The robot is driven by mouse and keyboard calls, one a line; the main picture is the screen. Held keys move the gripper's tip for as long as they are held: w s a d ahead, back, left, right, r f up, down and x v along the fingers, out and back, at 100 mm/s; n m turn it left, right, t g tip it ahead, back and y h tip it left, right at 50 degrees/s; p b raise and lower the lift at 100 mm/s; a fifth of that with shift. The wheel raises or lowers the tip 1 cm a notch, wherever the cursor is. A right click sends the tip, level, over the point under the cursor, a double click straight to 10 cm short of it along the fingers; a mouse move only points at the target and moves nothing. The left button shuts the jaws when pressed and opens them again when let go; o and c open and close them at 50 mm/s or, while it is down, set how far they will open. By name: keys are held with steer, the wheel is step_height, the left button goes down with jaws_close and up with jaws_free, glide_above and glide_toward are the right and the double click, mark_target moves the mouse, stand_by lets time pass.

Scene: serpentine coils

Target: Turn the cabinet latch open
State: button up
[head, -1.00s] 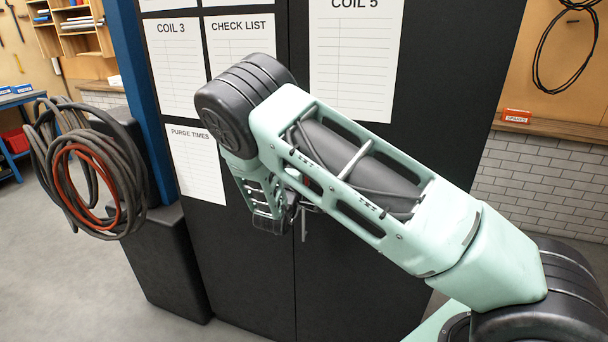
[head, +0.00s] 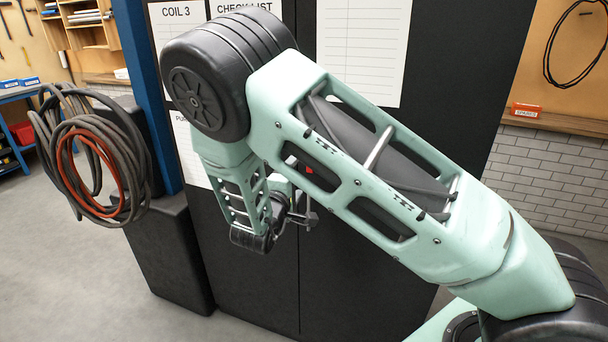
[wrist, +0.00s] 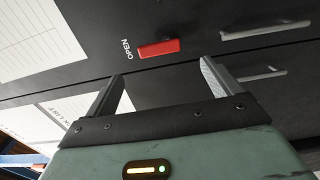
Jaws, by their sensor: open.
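The cabinet latch is a short red bar (wrist: 158,48) on the black cabinet front (wrist: 190,20). In the wrist view it lies just beyond my fingertips, with the word OPEN beside its left end. Its long side runs roughly along the nearby door seam. My gripper (wrist: 162,70) is open and empty, one finger to each side of the latch in the picture; no contact shows. In the head view my gripper (head: 302,212) is partly hidden behind my arm, and a small red patch, likely the latch, shows through an opening in the arm.
Two metal bar handles, an upper one (wrist: 265,30) and a lower one (wrist: 262,74), sit right of the latch in the wrist view. Paper sheets (head: 362,50) hang on the cabinet. Coiled hoses (head: 90,165) hang at left beside a blue post (head: 150,90).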

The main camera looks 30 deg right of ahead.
steer(key=b+v, duration=0.1)
steer(key=v, duration=0.6)
stand_by(0.3)
